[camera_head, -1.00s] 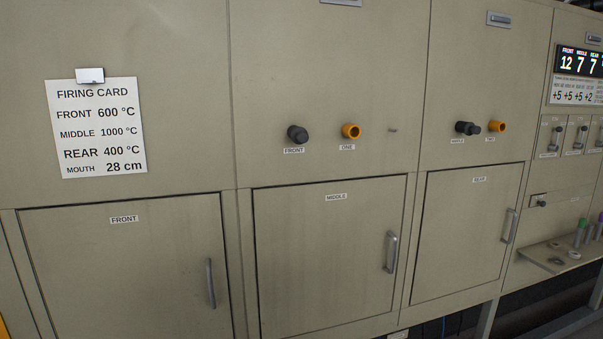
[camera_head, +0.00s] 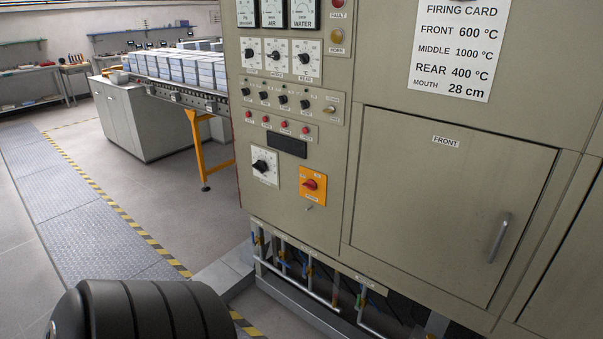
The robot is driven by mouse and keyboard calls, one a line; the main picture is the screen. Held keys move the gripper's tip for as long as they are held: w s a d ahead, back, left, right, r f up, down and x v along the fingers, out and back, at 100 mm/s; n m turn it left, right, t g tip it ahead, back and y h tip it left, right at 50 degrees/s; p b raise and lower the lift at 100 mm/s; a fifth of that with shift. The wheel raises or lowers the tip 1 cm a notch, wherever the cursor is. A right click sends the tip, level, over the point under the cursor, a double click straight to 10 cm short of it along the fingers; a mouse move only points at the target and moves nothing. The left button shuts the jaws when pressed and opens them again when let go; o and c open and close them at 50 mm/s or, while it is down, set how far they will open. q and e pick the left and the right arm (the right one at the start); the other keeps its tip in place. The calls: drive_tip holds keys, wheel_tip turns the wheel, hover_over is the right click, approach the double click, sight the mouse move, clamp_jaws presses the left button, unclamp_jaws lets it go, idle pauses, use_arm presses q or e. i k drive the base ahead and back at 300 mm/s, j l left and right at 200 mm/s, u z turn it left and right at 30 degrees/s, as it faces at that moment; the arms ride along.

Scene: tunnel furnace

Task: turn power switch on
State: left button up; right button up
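A red rotary knob on an orange plate (camera_head: 312,186) sits low on the furnace's control panel, in the middle of the view. It looks like the power switch, but its small labels are too blurred to read, and I cannot tell its setting for sure. A small metal toggle (camera_head: 309,207) sits just below it. Neither gripper shows. A black ribbed link of my own body fills the bottom left.
A black knob on a white plate (camera_head: 264,166) is left of the orange plate. Gauges, dials and red buttons are above. The closed FRONT door (camera_head: 452,205) is right. Pipes (camera_head: 300,275) run below. Open floor (camera_head: 165,190) lies left, with a loaded conveyor (camera_head: 180,72) behind.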

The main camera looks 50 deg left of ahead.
sight(310, 183)
drive_tip(key=u, duration=1.65)
